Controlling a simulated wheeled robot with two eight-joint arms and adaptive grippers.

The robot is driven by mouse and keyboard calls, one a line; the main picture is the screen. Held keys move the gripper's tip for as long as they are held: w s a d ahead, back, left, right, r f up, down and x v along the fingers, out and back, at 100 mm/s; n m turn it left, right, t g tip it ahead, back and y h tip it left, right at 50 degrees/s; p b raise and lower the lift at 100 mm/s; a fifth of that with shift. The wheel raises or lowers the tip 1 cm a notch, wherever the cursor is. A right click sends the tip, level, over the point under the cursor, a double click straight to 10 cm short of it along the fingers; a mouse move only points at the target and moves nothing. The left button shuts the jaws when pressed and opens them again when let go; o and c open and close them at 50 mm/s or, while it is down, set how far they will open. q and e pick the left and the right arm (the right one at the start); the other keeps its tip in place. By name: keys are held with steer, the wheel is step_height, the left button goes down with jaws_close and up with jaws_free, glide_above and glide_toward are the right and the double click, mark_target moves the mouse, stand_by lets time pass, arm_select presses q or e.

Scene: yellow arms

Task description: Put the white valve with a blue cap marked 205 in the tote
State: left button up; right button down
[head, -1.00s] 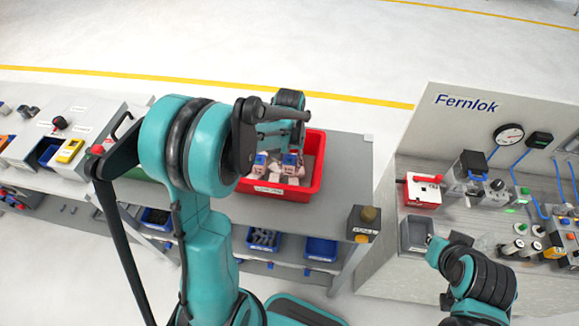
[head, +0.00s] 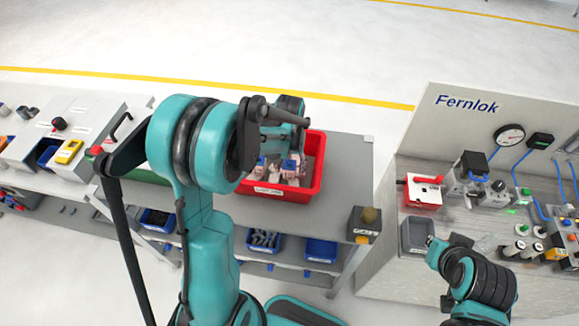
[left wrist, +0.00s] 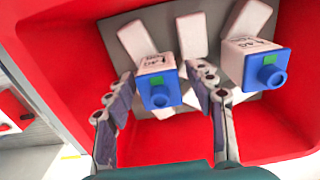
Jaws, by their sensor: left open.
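Two white valves with blue caps stand out in the left wrist view: one (left wrist: 157,85) between my fingers and another (left wrist: 252,60) to the right. Their small dark markings are too blurred to read as 205. They lie with other white pieces in a red bin (head: 316,178), its front label unreadable. My left gripper (left wrist: 162,108) is open, with one finger on each side of the nearer valve; contact cannot be told. In the head view my left arm hides much of the bin. An open grey box (head: 417,250) stands on the right bench; I cannot tell whether it is the tote.
The grey table (head: 345,155) has free room right of the bin. Blue bins (head: 320,250) sit on the shelf below. The Fernlok bench (head: 480,225) carries gauges and fittings.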

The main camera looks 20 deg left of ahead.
arm_select(q)
step_height(320, 180, up, 12)
steer(key=shift+f+p, duration=0.1)
steer(key=shift+p, duration=0.95)
steer(key=s+d+r+m+t, duration=0.1)
steer(key=s+d+r+t, duration=0.1)
steer(key=s, duration=0.5)
steer(key=s+d+r+m+t, duration=0.1)
steer(key=s+d+r+t, duration=0.1)
steer(key=s+d+t, duration=0.2)
steer(key=s+t, duration=0.1)
steer(key=s, duration=0.2)
steer(key=shift+s+d+r+m, duration=0.2)
steer(key=shift+s+m, duration=0.1)
steer(key=shift+m, duration=0.1)
steer(key=shift+f, duration=0.15)
step_height(320, 180, down, 12)
steer(key=b, duration=1.2)
steer(key=shift+f+b, duration=0.25)
steer(key=shift+b, duration=0.1)
